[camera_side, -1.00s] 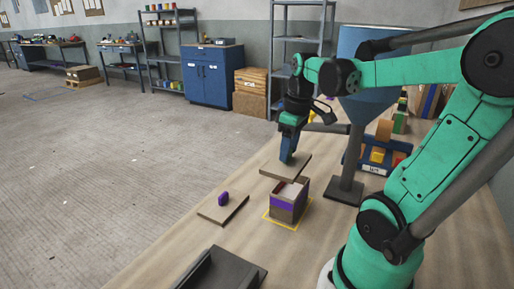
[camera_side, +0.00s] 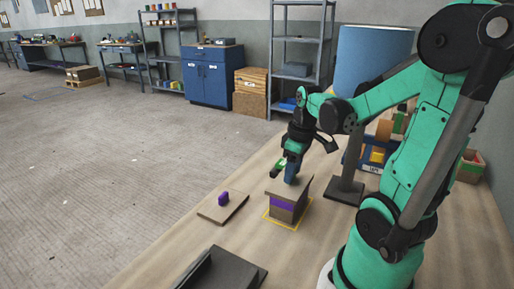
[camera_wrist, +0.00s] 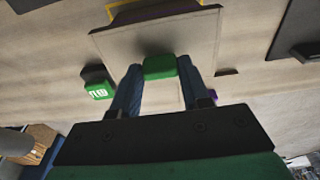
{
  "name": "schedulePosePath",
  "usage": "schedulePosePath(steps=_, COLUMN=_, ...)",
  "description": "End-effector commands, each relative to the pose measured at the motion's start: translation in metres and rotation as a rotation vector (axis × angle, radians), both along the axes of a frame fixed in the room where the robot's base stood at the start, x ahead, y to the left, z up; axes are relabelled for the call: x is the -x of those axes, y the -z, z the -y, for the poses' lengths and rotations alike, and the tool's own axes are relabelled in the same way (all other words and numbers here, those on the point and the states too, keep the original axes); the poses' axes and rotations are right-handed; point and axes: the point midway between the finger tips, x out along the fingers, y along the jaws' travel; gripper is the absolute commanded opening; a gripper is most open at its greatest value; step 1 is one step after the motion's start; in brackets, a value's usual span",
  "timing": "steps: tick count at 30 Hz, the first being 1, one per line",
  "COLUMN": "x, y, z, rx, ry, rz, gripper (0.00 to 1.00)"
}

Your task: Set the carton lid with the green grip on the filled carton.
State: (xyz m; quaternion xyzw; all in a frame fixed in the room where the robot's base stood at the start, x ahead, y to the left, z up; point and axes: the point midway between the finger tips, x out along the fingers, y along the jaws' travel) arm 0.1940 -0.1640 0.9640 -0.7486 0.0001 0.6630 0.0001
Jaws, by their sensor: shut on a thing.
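My gripper (camera_side: 290,181) is shut on the green grip (camera_wrist: 160,67) of a flat, light brown lid (camera_wrist: 203,28); the wrist view shows the grip between both fingers. In the side view this lid (camera_side: 272,189) covers the top of the carton (camera_side: 282,213), a brown box with a purple band. I cannot tell whether the lid rests fully on the rim. The carton's contents are hidden under it. The carton stands inside a yellow outline (camera_side: 267,217) on the table. Another flat lid (camera_side: 211,211) with a purple grip (camera_side: 223,198) lies on the table to the left.
A dark tray-like piece (camera_side: 232,269) lies at the front of the table. A blue hopper (camera_side: 372,55) on a dark stand (camera_side: 346,190) rises just right of the carton. A blue bin (camera_side: 373,169) stands behind that. Bare table lies between the lids and the dark piece.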

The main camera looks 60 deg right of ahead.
Motion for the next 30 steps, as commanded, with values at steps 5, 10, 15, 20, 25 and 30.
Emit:
schedulePosePath(steps=5, x=0.0, y=0.0001, z=0.0, rx=0.0, ry=0.0, rz=0.0, gripper=0.0)
schedulePosePath(steps=10, x=0.0, y=0.0006, z=0.0, rx=0.0, ry=0.0, rz=0.0, gripper=0.0)
schedulePosePath(steps=15, x=-0.0001, y=0.003, z=0.0001, rx=0.0, ry=0.0, rz=0.0, gripper=0.0)
schedulePosePath(steps=20, x=-0.0003, y=0.005, z=0.0002, rx=0.0, ry=0.0, rz=0.0, gripper=0.46)
schedulePosePath(steps=25, x=-0.0002, y=0.0048, z=0.0002, rx=0.0, ry=0.0, rz=0.0, gripper=0.77)
schedulePosePath(steps=30, x=-0.0002, y=0.0048, z=0.0002, rx=0.0, ry=0.0, rz=0.0, gripper=0.77)
